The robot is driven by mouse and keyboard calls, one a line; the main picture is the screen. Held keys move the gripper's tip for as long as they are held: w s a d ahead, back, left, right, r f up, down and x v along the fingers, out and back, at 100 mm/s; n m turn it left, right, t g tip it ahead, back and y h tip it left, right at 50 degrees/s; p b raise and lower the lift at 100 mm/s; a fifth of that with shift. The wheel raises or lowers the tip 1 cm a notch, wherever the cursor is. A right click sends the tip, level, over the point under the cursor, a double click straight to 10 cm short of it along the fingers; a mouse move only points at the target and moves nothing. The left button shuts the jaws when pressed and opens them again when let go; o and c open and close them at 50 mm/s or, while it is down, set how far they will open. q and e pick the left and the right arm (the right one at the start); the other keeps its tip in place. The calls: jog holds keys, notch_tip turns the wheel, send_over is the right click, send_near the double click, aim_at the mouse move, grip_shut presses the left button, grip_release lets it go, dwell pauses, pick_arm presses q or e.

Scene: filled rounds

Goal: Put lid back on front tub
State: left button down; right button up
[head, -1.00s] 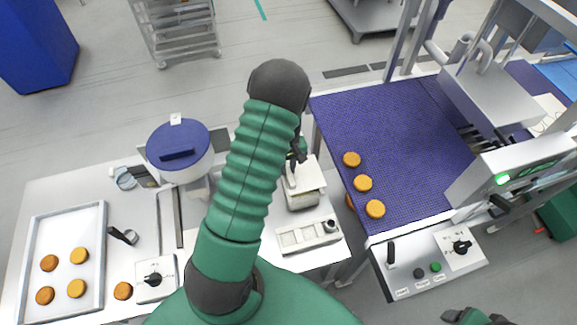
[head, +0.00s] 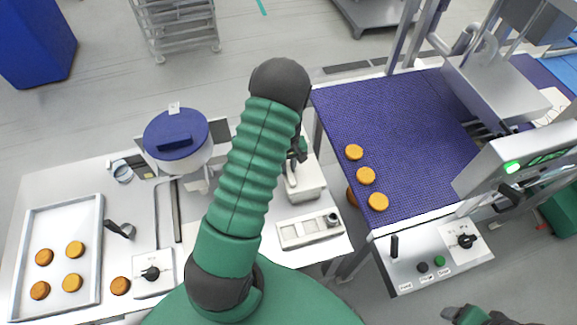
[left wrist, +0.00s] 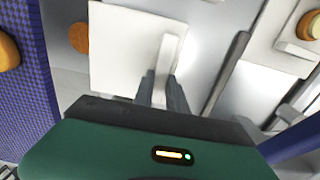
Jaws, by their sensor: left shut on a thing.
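My left gripper (head: 296,158) is mostly hidden behind my green arm in the head view. In the left wrist view its two fingers (left wrist: 163,88) are shut on the upright handle of a white square lid (left wrist: 120,50). The pale tub (head: 304,196) stands on the white table's right part, with the lid over its top. I cannot tell whether the lid touches the rim all round. In the left wrist view the lid hides the tub. A green and grey part, perhaps my right gripper (head: 472,316), shows cut off at the bottom edge.
A blue belt (head: 395,125) with several round orange cakes (head: 365,175) lies to the right of the tub. A pale shallow unit (head: 300,233) sits in front of it. A blue-topped hopper (head: 176,135) and a metal tray (head: 85,217) with cakes are to the left.

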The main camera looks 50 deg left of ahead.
pick_arm(q)
jog(key=shift+d, duration=0.15)
jog(key=shift+f, duration=0.2)
dwell(0.3)
jog(key=c, duration=0.8)
grip_release()
jog(key=shift+o, duration=0.2)
jog(key=shift+r, duration=0.1)
notch_tip(320, 180, up, 7)
jog(key=p, duration=0.5)
